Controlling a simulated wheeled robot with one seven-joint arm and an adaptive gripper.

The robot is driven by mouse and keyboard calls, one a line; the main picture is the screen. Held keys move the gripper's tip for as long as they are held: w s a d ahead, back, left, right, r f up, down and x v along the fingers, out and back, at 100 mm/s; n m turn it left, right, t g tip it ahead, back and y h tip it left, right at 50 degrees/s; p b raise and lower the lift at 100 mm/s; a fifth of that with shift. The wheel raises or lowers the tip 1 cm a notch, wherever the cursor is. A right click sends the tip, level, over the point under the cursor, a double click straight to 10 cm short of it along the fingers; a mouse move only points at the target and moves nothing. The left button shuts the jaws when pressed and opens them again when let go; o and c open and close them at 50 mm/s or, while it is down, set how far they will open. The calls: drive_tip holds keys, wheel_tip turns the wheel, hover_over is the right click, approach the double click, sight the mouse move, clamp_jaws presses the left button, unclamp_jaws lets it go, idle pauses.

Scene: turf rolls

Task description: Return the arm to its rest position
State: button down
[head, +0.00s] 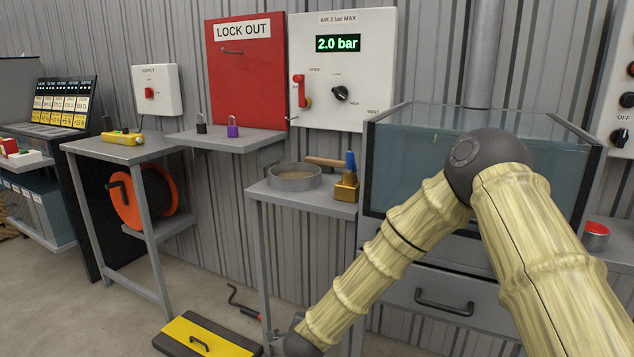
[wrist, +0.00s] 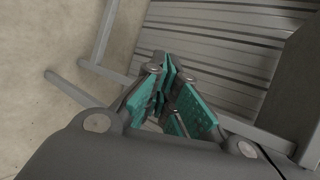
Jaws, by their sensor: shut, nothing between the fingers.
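My arm shows in the head view as pale, bamboo-like links with a dark elbow joint, in front of the glass tank. It bends at the elbow and runs down to the lower left, past the small grey table. My gripper is outside the head view. In the wrist view my gripper (wrist: 168,100) has teal finger pads, drawn together and empty. Beyond it are grey table legs, the ribbed wall and the pale floor.
A glass tank (head: 400,165) stands behind my arm. A yellow-black box (head: 207,338) lies on the floor.

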drive_tip(key=s+d+f+n+g, duration=0.3)
drive_tip(key=s+d+f+n, duration=0.25)
drive_tip(key=s+f, duration=0.45)
drive_tip(key=s+d+f+n+g, duration=0.2)
drive_tip(key=s+d+f+n, duration=0.35)
drive_tip(key=s+f, duration=0.4)
drive_tip(key=s+d+f+n+g, duration=0.25)
drive_tip(key=s+d, duration=0.25)
drive_tip(key=s, duration=0.5)
drive_tip(key=s+d+f+n+g, duration=0.1)
drive_tip(key=s+d+n+g, duration=0.15)
drive_tip(key=s+d, duration=0.5)
drive_tip(key=s+d+f+n+g, duration=0.2)
drive_tip(key=s+d+n, duration=0.15)
drive_tip(key=s, duration=0.85)
wheel_tip(320, 180, up, 25)
drive_tip(key=p, duration=2.5)
drive_tip(key=shift+w+a+t+h, duration=0.15)
drive_tip(key=shift+w+t+h, duration=0.15)
drive_tip(key=shift+w+h, duration=0.1)
